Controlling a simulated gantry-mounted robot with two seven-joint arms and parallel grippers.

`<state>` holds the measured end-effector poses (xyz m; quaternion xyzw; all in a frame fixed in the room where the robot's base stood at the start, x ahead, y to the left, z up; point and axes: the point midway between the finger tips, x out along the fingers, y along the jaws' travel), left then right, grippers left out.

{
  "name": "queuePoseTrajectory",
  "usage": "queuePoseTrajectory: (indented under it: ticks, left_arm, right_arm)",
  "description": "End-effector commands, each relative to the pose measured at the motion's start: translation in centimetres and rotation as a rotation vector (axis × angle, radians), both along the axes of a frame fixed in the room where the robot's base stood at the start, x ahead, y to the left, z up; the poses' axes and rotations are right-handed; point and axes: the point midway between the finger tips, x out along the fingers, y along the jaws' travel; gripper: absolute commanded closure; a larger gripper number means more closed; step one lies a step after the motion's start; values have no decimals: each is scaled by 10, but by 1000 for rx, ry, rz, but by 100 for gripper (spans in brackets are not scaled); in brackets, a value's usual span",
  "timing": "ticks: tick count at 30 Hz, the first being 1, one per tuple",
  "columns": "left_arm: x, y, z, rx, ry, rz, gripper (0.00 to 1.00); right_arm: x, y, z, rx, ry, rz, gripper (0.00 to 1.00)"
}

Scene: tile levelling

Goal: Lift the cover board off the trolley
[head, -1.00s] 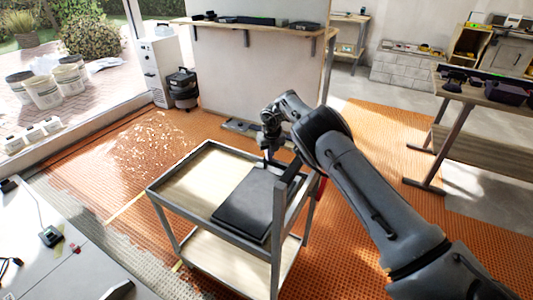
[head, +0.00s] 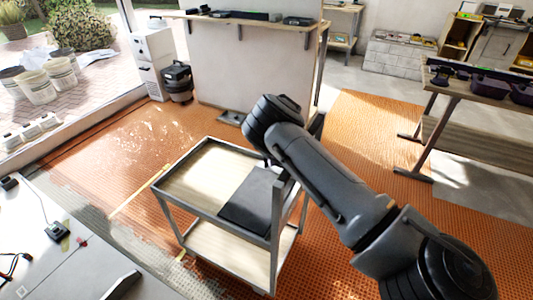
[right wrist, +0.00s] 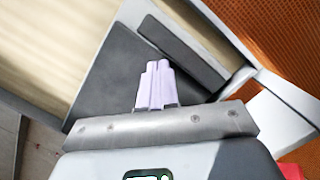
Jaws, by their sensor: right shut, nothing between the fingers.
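The cover board (head: 247,201) is a flat dark grey panel on the right part of the trolley's top tray. The trolley (head: 192,207) has a grey metal frame and pale wood shelves. In the right wrist view the board (right wrist: 112,82) lies beneath my gripper, with a raised dark bar (right wrist: 180,52) along one side. My right gripper (right wrist: 158,66) shows pale fingers closed together, with nothing between them, over the board. Whether the fingertips touch it I cannot tell. In the head view my right arm hides most of this gripper. My left gripper is not in view.
A trolley corner post (head: 277,235) stands close to my right arm. A grey worktop (head: 85,265) with small items is at lower left. A shelf (head: 245,22) stands behind, and a bench (head: 470,88) at right. Orange matting (head: 120,155) left of the trolley is clear.

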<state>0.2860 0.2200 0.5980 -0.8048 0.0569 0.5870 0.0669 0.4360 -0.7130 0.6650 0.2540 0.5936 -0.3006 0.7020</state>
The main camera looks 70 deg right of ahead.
Motion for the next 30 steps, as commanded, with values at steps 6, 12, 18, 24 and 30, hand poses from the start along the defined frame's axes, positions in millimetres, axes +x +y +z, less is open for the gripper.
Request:
queuePoseTrajectory:
  ticks: [6,12,18,24,30]
  left_arm:
    - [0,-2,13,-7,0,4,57]
    - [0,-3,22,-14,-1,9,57]
    - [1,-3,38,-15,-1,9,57]
    - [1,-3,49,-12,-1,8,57]
    - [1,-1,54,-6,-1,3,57]
  right_arm:
    - [1,0,17,-2,-2,1,100]
    - [-1,2,35,-2,-2,2,100]
    - [-5,6,68,-3,-3,1,100]
    - [-9,10,97,-2,-2,0,100]
    - [-11,12,111,-1,-1,0,100]
